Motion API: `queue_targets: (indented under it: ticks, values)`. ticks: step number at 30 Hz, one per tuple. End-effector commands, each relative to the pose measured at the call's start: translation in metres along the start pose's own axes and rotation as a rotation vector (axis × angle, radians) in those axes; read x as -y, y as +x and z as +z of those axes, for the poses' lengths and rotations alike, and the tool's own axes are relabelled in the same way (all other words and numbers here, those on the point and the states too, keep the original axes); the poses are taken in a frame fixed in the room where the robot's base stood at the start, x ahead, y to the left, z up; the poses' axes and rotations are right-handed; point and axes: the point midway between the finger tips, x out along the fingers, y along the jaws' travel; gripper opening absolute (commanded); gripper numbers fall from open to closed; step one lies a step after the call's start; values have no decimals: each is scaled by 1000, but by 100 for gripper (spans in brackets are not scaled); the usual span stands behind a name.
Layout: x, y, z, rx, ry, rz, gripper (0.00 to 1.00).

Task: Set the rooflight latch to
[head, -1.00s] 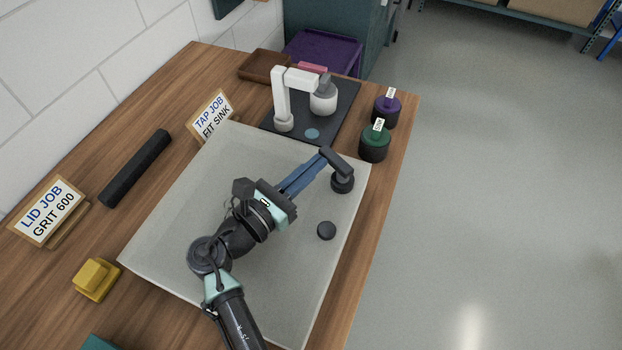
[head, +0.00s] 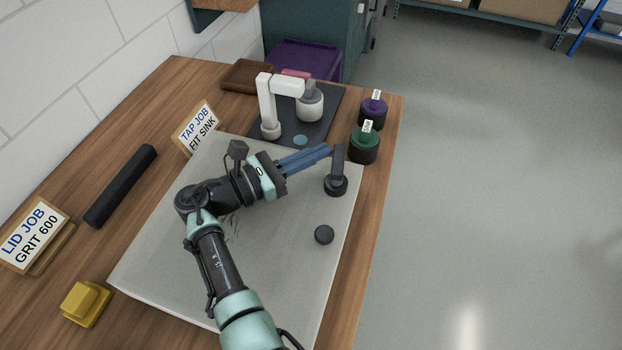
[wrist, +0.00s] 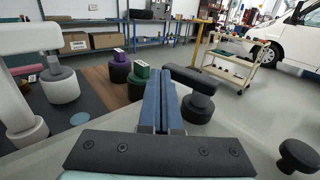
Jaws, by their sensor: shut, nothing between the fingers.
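The rooflight latch is a dark lever on a round pivot (head: 336,184) near the right edge of the pale lid panel (head: 160,272). In the head view its arm points up the picture, toward the green-capped pot. In the wrist view the latch lever (wrist: 195,80) lies just right of the fingers. My gripper (head: 328,150) has its blue fingers shut and empty, their tips just left of the lever's free end. I cannot tell if they touch it. The fingers also show in the wrist view (wrist: 160,85). A dark round knob (head: 324,234) sits on the panel below the latch.
A white tap (head: 268,105) stands on a dark mat behind the panel. Green (head: 364,145) and purple (head: 373,107) capped pots stand at the right edge. Signs, a black bar (head: 120,186) and a yellow block (head: 86,303) lie left.

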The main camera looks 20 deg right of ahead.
Motion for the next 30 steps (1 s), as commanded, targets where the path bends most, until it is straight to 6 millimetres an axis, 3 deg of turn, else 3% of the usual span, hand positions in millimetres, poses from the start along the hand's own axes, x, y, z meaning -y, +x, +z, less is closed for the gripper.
queue_targets:
  ticks: [30]
  values:
    - [-1,12,0,0,0,0,0]
